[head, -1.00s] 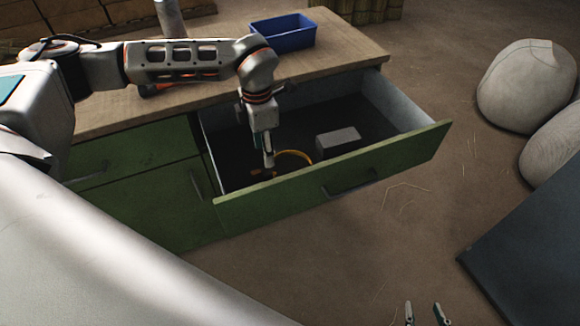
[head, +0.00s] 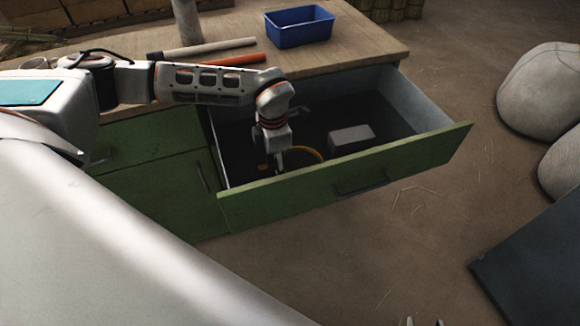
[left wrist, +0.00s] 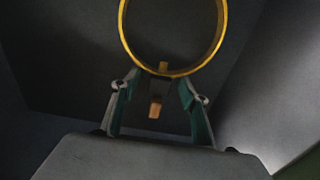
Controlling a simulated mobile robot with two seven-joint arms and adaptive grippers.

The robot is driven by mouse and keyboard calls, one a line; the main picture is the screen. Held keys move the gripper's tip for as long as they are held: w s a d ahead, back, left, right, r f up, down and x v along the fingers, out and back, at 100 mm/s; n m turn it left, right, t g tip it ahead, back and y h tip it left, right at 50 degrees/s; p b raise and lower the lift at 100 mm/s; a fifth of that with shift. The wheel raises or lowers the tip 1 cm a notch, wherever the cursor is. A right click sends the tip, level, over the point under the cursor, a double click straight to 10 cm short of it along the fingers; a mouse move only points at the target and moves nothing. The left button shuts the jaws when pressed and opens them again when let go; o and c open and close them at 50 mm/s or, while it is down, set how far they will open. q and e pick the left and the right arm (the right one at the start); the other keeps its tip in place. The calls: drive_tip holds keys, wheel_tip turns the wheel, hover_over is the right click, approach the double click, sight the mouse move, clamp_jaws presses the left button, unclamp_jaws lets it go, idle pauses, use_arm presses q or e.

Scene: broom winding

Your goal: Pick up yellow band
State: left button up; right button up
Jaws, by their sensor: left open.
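The yellow band (head: 312,151) is a ring inside the open green drawer (head: 350,178), partly hidden by my left gripper and the drawer front. In the left wrist view the band (left wrist: 222,28) lies just beyond the fingertips, with a small tab on its near edge between them. My left gripper (head: 279,163) points down into the drawer beside the band. In the left wrist view my left gripper (left wrist: 160,86) has its fingers apart, with nothing clamped. My right gripper (head: 425,322) shows only its two separated fingertips at the bottom edge.
A grey block (head: 351,138) lies in the drawer to the right of the band. On the worktop (head: 365,45) are a blue bin (head: 300,27), a pale stick (head: 205,48) and an orange-red stick (head: 230,60). Pale sacks (head: 545,90) stand on the floor at right.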

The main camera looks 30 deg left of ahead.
use_arm(q)
clamp_jaws()
drive_tip(key=shift+r, duration=0.1)
use_arm(e)
drive_tip(key=shift+f, duration=0.1)
use_arm(q)
wheel_tip(320, 180, up, 19)
drive_tip(key=p, duration=0.2)
drive_tip(key=s+d+m, duration=0.2)
drive_tip(key=d+m, duration=0.1)
drive_tip(key=m, duration=1.1)
drive_tip(key=s+d+f+m, duration=0.1)
drive_tip(key=s+d+m, duration=0.1)
drive_tip(key=m, duration=1.2)
drive_tip(key=shift+s+d, duration=0.35)
drive_tip(key=shift+d, duration=0.3)
use_arm(e)
drive_tip(key=shift+s+a+r, duration=0.25)
drive_tip(key=shift+s+r, duration=0.05)
drive_tip(key=shift+r, duration=0.4)
